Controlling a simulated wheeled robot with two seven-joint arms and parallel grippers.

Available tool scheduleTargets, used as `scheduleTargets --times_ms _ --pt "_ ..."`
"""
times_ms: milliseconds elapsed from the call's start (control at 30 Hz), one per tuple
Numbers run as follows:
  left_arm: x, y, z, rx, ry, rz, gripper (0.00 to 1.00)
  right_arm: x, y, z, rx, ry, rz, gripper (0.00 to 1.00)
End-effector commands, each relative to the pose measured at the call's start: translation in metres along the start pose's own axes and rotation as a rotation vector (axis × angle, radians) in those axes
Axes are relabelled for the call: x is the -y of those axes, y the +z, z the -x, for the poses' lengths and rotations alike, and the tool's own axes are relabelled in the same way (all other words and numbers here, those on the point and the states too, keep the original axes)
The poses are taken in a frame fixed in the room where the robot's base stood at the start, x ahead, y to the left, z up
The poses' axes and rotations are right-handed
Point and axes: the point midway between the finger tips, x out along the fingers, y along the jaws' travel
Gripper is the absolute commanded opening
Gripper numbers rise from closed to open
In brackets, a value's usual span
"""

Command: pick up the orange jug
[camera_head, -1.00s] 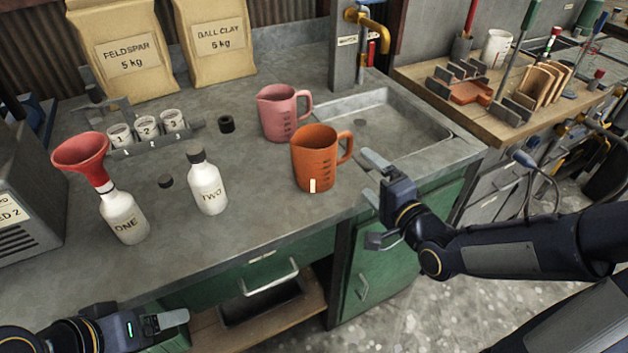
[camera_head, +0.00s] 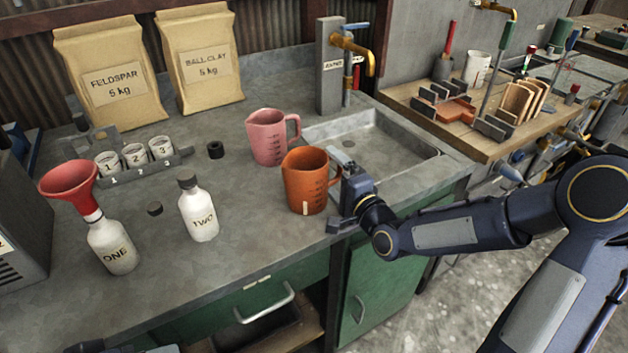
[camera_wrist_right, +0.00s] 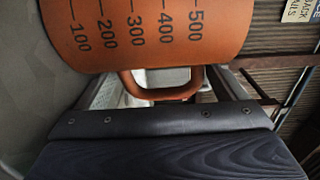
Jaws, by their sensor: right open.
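The orange jug (camera_head: 304,182) stands upright on the grey worktop, with its handle to the right. My right gripper (camera_head: 338,190) is open at the handle side of the jug. In the right wrist view the jug's wall (camera_wrist_right: 150,30), with its measuring marks, fills the top. The jug's handle (camera_wrist_right: 160,96) lies between the two spread fingers there, with no clear sign of contact. Only a sliver of my left gripper (camera_head: 160,349) shows at the bottom edge, too little to tell its state.
A pink jug (camera_head: 267,140) stands just behind the orange one. A sink (camera_head: 400,165) lies to the right. White bottle TWO (camera_head: 199,212) and bottle ONE (camera_head: 113,246) with a red funnel (camera_head: 68,184) stand to the left. The worktop in front is clear.

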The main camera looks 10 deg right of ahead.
Motion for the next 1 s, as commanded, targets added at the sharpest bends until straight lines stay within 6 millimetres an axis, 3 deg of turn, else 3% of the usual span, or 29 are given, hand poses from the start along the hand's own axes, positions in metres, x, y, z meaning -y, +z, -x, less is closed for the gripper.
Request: scheduleTargets --times_ms 133,400,800,1000 --pt "-0.001 -0.001 0.002 0.0 0.0 0.0 0.8 0.001 0.001 -0.017 0.002 0.0 -0.001 0.91" --pt "-0.001 -0.001 0.001 0.0 0.0 0.0 0.8 0.0 0.001 -0.019 0.001 0.0 0.001 0.91" --pt "-0.001 -0.001 0.001 0.0 0.0 0.0 0.8 0.0 0.0 -0.018 0.001 0.001 0.0 0.39" --pt "-0.001 -0.001 0.002 0.0 0.0 0.0 0.8 0.002 0.001 -0.019 0.001 -0.003 0.0 0.39"
